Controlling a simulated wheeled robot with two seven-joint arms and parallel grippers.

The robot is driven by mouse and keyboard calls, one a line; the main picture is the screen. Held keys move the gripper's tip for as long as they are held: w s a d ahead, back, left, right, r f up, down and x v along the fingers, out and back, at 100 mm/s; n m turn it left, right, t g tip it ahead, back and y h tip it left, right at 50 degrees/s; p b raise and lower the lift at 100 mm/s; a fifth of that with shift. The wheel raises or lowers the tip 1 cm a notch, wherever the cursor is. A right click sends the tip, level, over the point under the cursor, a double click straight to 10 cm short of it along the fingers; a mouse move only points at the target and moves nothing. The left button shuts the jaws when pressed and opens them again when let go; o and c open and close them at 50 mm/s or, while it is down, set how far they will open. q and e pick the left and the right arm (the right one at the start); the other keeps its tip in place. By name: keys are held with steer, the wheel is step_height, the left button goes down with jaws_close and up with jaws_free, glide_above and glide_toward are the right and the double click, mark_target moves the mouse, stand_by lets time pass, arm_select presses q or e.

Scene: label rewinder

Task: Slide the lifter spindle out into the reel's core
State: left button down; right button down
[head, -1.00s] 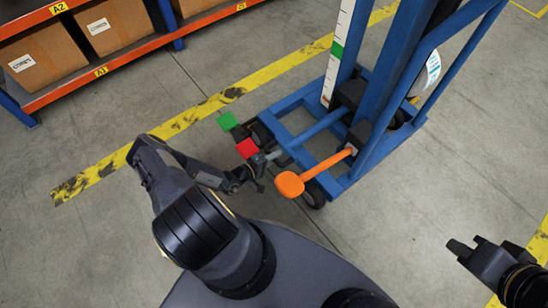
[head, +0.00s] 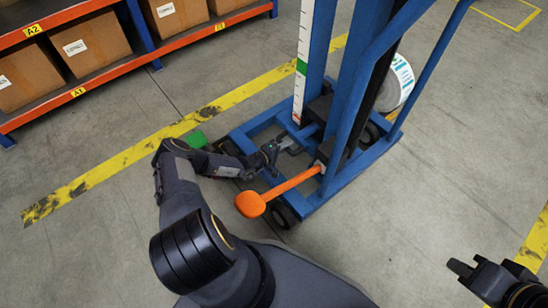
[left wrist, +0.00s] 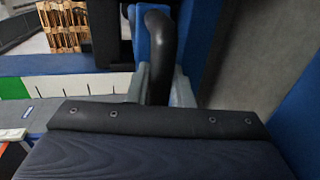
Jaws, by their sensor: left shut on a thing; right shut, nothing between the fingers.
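The blue lifter (head: 345,130) stands ahead with its mast, a white scale with a green band, and low base legs. A white reel (head: 398,82) shows partly behind the mast; its core is not visible. My left gripper (head: 274,152) is low beside the mast, above the base. In the left wrist view, the left gripper (left wrist: 160,88) is shut on a black curved handle (left wrist: 161,45), with a grey finger on each side. I cannot make out the spindle itself. My right gripper (head: 461,266) is shut and empty over the floor at lower right.
An orange-ended lever (head: 251,204) sticks out from the lifter's base, just in front of my left gripper. A green block (head: 196,139) shows behind my left forearm. A shelf (head: 75,85) with boxes stands at upper left.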

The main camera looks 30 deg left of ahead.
arm_select(q)
steer(key=shift+w+d+r, duration=0.1)
steer(key=shift+w+d, duration=0.2)
steer(key=shift+w, duration=0.35)
steer(key=shift+w+d, duration=0.25)
steer(key=shift+w, duration=0.35)
steer(key=c, duration=1.3)
jaws_free()
steer(key=shift+w+d, duration=0.1)
steer(key=shift+d, duration=0.05)
steer(key=shift+c, duration=0.2)
steer(key=p+v, duration=0.3)
steer(key=v, duration=0.4)
steer(key=shift+s+a, duration=0.2)
steer(key=shift+s, duration=0.2)
